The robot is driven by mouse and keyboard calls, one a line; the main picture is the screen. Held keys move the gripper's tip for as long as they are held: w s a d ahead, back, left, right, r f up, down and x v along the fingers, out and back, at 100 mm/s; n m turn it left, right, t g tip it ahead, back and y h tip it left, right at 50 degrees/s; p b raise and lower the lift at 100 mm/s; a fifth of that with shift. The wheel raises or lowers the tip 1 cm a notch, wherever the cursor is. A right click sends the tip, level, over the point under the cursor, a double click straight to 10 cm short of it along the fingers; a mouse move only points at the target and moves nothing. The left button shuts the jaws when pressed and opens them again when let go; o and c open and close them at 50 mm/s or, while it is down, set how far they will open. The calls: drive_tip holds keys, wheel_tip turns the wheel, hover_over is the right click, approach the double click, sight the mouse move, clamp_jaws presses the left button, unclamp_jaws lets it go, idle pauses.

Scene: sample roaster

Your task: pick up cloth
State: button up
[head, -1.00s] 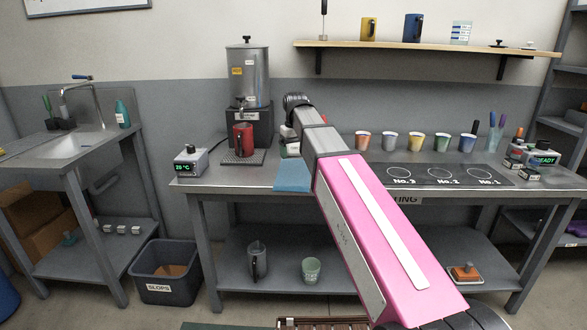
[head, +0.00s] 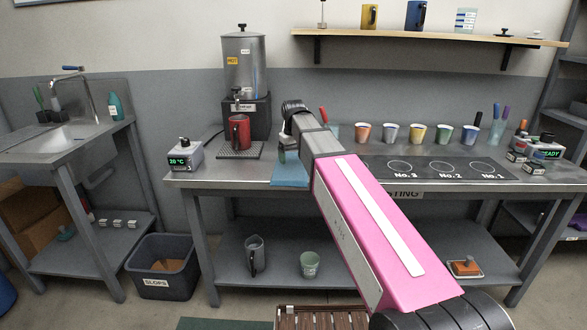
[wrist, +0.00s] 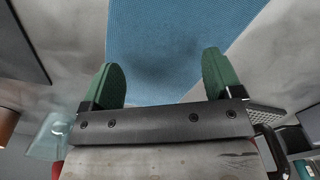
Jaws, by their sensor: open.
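The blue cloth (head: 289,173) lies flat on the steel bench near its front edge, partly hidden behind my arm in the head view. In the wrist view the cloth (wrist: 180,40) fills the upper middle, beyond my fingertips. My gripper (wrist: 162,78) has its two green fingers spread wide apart, with nothing held between them. The fingers point toward the cloth; I cannot tell whether they touch it. In the head view the fingers are mostly hidden by my wrist.
A red mug (head: 239,131) stands on the drip tray (head: 240,151) under the urn (head: 245,70), left of the cloth. A scale (head: 184,157) is farther left. Several cups (head: 390,133) line the back right, behind the numbered panel (head: 440,169).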

drive_tip(key=shift+s+d+f, duration=0.15)
drive_tip(key=shift+s+f, duration=0.05)
drive_tip(key=shift+f, duration=0.35)
drive_tip(key=shift+s+d+f, duration=0.15)
drive_tip(key=shift+f, duration=0.35)
drive_tip(key=shift+w+a+f, duration=0.15)
drive_tip(key=shift+w+a, duration=0.7)
drive_tip(key=shift+a, duration=0.15)
drive_tip(key=shift+s+d, duration=0.25)
drive_tip(key=shift+d, duration=0.15)
drive_tip(key=c, duration=0.9)
drive_tip(key=shift+s, duration=0.1)
clamp_jaws()
wheel_tip(320, 180, up, 12)
